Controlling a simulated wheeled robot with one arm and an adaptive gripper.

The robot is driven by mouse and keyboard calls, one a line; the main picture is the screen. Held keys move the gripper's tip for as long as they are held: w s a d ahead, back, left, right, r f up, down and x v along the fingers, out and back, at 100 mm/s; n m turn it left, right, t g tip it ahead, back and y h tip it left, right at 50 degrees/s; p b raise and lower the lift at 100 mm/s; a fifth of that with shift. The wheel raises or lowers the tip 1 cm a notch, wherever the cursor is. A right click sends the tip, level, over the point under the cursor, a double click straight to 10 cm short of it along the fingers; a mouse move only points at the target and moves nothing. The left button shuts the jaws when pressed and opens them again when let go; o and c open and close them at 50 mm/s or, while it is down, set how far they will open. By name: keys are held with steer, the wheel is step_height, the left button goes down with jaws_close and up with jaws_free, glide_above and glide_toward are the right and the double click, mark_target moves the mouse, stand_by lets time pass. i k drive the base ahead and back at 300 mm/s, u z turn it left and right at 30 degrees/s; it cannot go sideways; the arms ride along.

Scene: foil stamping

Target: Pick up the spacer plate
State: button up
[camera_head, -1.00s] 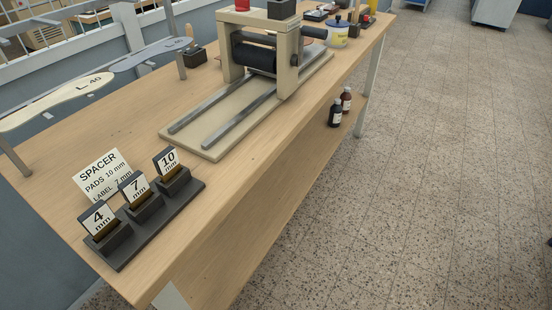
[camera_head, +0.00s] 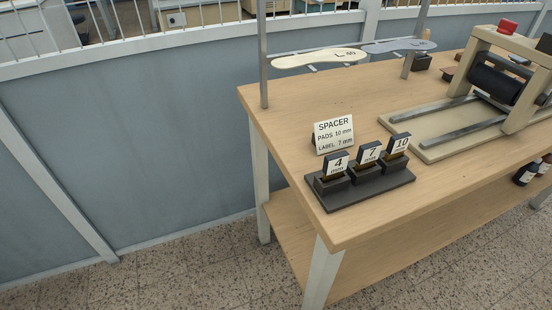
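Three spacer plates stand upright in slots of a dark rack near the table's front left corner: the 4 mm plate (camera_head: 337,163), the 7 mm plate (camera_head: 369,153) and the 10 mm plate (camera_head: 400,144). The rack (camera_head: 374,190) lies flat on the wooden table (camera_head: 300,110). Behind it stands a white sign (camera_head: 333,134) reading "SPACER, PADS 10 mm, LABEL 7 mm". My gripper is not in view.
A beige roller press (camera_head: 510,80) with metal rails stands at the right on the table. Dark bottles (camera_head: 527,173) stand on the lower shelf. The floor at front left is clear.

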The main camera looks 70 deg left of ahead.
mark_target(367, 154)
steer(key=u, duration=2.05)
steer(key=k, duration=0.45)
steer(key=u, duration=0.15)
steer(key=i, duration=0.5)
